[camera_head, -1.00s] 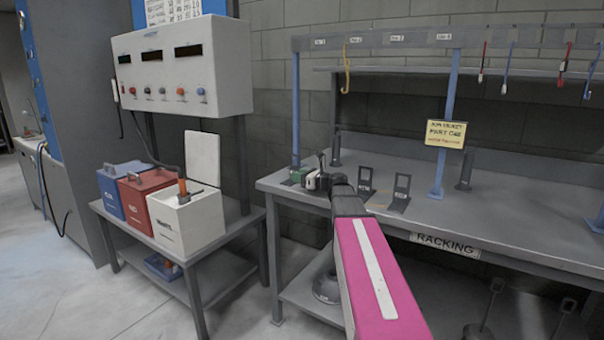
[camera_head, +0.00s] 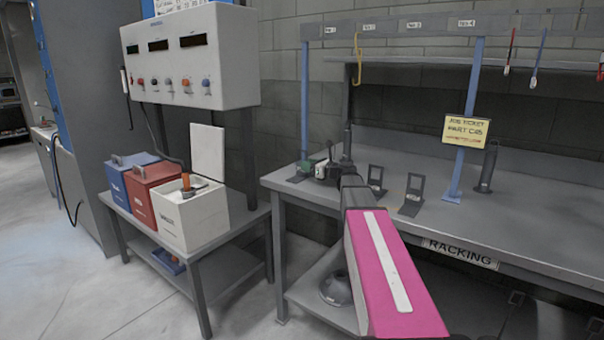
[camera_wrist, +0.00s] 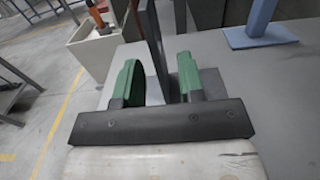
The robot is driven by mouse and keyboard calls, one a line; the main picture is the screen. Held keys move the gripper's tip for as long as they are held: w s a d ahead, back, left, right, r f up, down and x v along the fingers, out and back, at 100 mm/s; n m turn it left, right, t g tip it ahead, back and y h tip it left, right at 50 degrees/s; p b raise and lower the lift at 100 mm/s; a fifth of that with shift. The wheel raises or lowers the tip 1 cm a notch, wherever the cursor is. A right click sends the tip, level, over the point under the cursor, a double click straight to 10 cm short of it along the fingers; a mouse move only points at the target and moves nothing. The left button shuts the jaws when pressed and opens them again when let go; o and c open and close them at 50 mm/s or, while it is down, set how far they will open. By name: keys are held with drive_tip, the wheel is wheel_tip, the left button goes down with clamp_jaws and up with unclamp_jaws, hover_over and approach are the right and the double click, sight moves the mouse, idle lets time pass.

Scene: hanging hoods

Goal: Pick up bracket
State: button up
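My gripper (camera_head: 318,168) is over the left end of the grey racking bench, low near its top. In the wrist view my gripper (camera_wrist: 158,78) has two green fingers standing apart. A dark upright plate (camera_wrist: 152,30), apparently part of a bracket, stands between or just beyond them; I cannot tell whether either finger touches it. Two more dark brackets with pale labels stand on the bench to the right of my gripper, a nearer one (camera_head: 411,195) and one closer to my gripper (camera_head: 376,180). The bracket at my gripper is mostly hidden in the head view.
The grey bench (camera_head: 520,215) carries a blue post (camera_head: 468,130) and a yellow job ticket (camera_head: 467,130). Hooks hang from the rail above. Left of the bench, a stand holds blue (camera_head: 127,178), red (camera_head: 152,190) and white (camera_head: 190,215) boxes. Floor shows between the stand and bench.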

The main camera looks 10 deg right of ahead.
drive_tip(key=x, duration=0.3)
drive_tip(key=shift+w+a, duration=0.25)
drive_tip(key=shift+w, duration=0.05)
clamp_jaws()
drive_tip(key=shift+r, duration=0.15)
wheel_tip(320, 180, up, 4)
drive_tip(key=shift+r, duration=0.1)
drive_tip(key=s+a+r, duration=0.6)
drive_tip(key=a, duration=0.3)
drive_tip(key=shift+s+a+r, duration=0.25)
drive_tip(key=shift+a+r, duration=0.05)
drive_tip(key=shift+a, duration=0.1)
